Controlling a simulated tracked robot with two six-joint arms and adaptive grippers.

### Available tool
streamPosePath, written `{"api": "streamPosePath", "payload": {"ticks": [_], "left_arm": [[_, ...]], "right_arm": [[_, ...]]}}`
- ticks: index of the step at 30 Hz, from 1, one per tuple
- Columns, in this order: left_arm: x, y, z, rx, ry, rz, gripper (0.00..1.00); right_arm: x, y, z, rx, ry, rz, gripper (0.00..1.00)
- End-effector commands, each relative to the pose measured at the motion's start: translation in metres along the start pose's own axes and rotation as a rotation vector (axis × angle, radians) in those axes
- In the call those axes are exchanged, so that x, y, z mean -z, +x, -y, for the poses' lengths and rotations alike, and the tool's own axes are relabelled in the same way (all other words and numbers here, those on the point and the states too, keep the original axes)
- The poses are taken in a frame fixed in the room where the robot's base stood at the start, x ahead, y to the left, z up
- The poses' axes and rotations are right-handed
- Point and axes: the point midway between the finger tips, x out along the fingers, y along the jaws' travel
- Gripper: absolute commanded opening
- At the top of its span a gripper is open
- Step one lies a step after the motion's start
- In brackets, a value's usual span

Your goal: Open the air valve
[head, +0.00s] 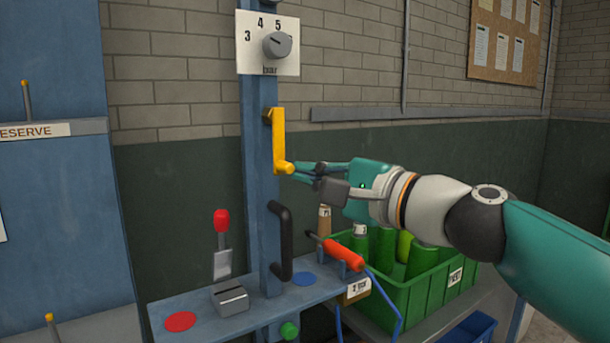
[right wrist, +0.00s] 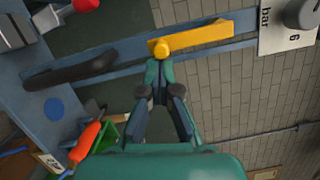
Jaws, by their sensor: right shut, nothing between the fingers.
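The yellow lever (head: 279,138), which I take for the air valve's handle, is on the blue upright post (head: 257,200). It hangs down from its upper end, with a round knob at the lower end. It also shows in the right wrist view (right wrist: 205,37). My right gripper (head: 297,169) comes in from the right, its fingers shut and empty. The fingertips are at the knob, close to it or touching; I cannot tell which. In the right wrist view the closed fingertips (right wrist: 156,64) lie just below the knob. My left gripper is not in view.
A dial plate (head: 268,64) marked "bar" is above the lever. A black handle (head: 284,240) is below it on the post. A red-topped lever (head: 222,225), an orange-handled tool (head: 343,255) and a green crate (head: 425,300) of bottles are lower down. A blue cabinet (head: 60,200) stands left.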

Motion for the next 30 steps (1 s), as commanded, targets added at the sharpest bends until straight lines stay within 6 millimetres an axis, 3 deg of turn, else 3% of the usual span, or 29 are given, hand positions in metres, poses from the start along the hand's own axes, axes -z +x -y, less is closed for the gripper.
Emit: {"api": "streamPosePath", "payload": {"ticks": [9,21,30], "left_arm": [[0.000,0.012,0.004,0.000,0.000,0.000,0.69],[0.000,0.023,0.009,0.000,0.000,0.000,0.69],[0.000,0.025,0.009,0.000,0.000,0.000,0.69]], "right_arm": [[0.039,-0.016,-0.003,0.001,0.001,-0.008,0.00],[0.035,-0.098,0.000,0.002,0.001,-0.007,0.00],[0.035,-0.116,0.000,0.000,0.002,-0.005,0.00]]}}
